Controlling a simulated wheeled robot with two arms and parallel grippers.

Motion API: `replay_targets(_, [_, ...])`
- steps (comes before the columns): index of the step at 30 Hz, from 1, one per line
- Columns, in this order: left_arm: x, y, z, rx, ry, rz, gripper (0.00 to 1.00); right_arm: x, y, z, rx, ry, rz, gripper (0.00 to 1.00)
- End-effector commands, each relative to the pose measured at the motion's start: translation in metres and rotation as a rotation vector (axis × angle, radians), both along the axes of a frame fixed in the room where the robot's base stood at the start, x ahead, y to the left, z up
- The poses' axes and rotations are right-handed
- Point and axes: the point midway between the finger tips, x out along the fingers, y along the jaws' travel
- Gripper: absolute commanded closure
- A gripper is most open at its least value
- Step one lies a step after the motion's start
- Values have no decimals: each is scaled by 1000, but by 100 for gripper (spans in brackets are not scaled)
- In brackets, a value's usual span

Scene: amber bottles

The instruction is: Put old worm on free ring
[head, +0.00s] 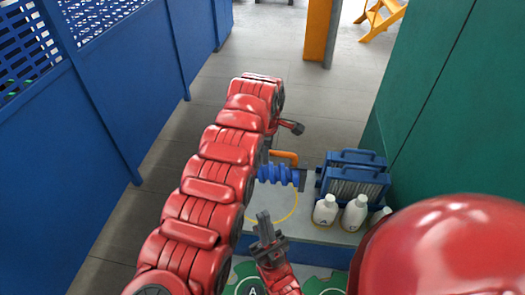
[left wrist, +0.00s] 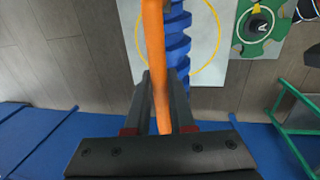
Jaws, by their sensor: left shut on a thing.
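The blue worm (head: 281,174) is a ribbed screw shape with an orange handle (head: 287,155). My left gripper (head: 268,158) is shut on the orange handle, and the worm lies sideways in the head view. In the left wrist view the handle (left wrist: 156,60) passes between the fingers, with the blue worm (left wrist: 177,50) beside it. A yellow ring (head: 293,210) is marked on the pale grey surface below the worm; it also shows in the left wrist view (left wrist: 219,35). The worm's height above it is unclear. My right gripper (head: 265,226) is low in front of the ring, apparently empty.
Blue ribbed units (head: 352,178) stand right of the ring, with several white bottles (head: 325,210) in front. A green plate (head: 320,283) lies at the near edge. A blue partition (head: 120,90) is at left, a green wall (head: 425,105) at right. Grey floor (head: 330,95) is open beyond.

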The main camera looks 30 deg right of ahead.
Motion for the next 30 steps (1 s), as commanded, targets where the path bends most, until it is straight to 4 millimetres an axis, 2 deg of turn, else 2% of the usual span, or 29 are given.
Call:
replay_targets(11, [0, -2, -15, -4, -4, -1, 100, 0, 0, -17, 0, 0, 0, 100])
replay_targets(16, [0, -1, -30, -4, -3, 0, 100, 0, 0, -32, 0, 0, 0, 100])
replay_targets(24, [0, -1, -53, -3, -3, -2, 100, 0, 0, -34, 0, 0, 0, 100])
replay_targets(30, [0, -1, -73, -3, -3, 0, 100, 0, 0, -51, 0, 0, 0, 100])
